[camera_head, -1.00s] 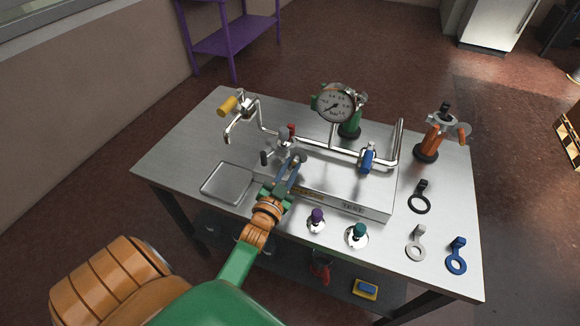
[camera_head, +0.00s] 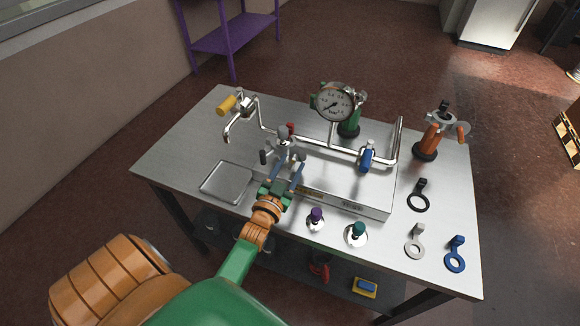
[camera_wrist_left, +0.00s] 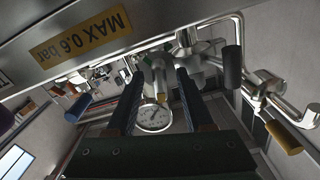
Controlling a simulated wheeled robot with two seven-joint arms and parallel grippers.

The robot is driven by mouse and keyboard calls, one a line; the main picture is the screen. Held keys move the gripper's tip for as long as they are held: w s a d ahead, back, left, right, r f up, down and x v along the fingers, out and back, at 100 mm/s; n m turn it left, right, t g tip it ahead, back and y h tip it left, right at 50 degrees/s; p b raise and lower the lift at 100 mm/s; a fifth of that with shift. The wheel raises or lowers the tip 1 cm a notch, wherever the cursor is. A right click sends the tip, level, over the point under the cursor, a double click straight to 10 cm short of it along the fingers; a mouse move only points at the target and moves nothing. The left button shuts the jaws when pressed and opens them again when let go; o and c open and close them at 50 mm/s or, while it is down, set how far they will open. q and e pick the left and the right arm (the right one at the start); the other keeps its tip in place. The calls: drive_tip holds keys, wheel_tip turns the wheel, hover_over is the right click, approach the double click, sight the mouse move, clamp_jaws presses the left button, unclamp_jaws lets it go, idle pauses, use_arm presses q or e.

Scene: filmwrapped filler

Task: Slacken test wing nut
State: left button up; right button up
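A grey winged fitting (camera_head: 283,146), which looks like the test wing nut, stands on the pipework at the front of the metal block. It has dark-ended arms on either side. My left gripper (camera_head: 286,168) is just in front of and below it, with its two blue-grey fingers apart. In the left wrist view the gripper (camera_wrist_left: 157,80) is also open. A pale fitting (camera_wrist_left: 158,70) shows between and beyond its fingers there. Whether a finger touches the fitting is unclear. My right gripper is not in view.
A pressure gauge (camera_head: 335,102) rises behind. A blue-handled valve (camera_head: 367,156) is on the pipe at right, a yellow-handled one (camera_head: 228,105) at left. An empty tray (camera_head: 227,183) lies left of my gripper. Purple (camera_head: 316,215) and teal-topped (camera_head: 356,233) pieces stand at the front edge.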

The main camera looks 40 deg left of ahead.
use_arm(q)
drive_tip(key=v, duration=0.7)
drive_tip(key=shift+s, duration=0.1)
